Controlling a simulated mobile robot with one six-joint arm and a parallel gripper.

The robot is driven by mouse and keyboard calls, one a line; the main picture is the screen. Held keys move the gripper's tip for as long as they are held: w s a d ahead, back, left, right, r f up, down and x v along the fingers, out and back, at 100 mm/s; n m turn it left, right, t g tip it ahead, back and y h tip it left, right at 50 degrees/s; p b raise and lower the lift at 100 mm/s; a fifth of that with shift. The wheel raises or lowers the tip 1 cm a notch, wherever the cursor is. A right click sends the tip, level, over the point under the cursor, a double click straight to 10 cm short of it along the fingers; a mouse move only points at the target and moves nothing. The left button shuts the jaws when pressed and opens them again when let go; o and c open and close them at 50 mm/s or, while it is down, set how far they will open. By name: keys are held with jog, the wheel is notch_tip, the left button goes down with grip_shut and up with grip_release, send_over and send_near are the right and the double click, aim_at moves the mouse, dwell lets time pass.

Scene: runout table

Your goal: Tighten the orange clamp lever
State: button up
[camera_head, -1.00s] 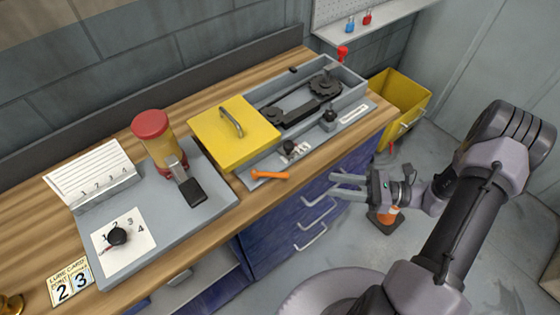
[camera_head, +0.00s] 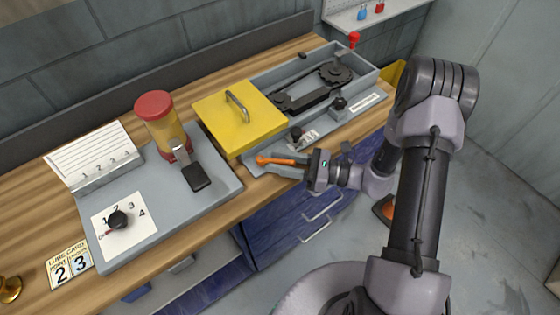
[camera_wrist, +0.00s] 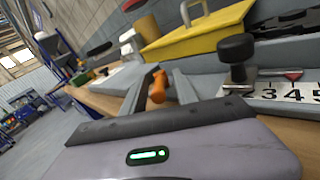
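The orange clamp lever (camera_head: 277,161) lies at the front edge of the grey fixture, just in front of the yellow cover. My gripper (camera_head: 266,163) is at the lever, reaching in from the right with a finger on each side of it. The fingers are open; I cannot tell whether either one touches the lever. The lever's pivot is partly hidden.
The yellow cover (camera_head: 236,132) with its handle stands just behind the lever. A black knob (camera_head: 296,134) on a number scale is close by; it also shows in the wrist view (camera_wrist: 236,50). A grease unit with a red cap (camera_head: 154,104) stands to the left. Blue drawers (camera_head: 275,230) are below.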

jog(key=shift+c, duration=0.3)
grip_shut()
dwell(1.1)
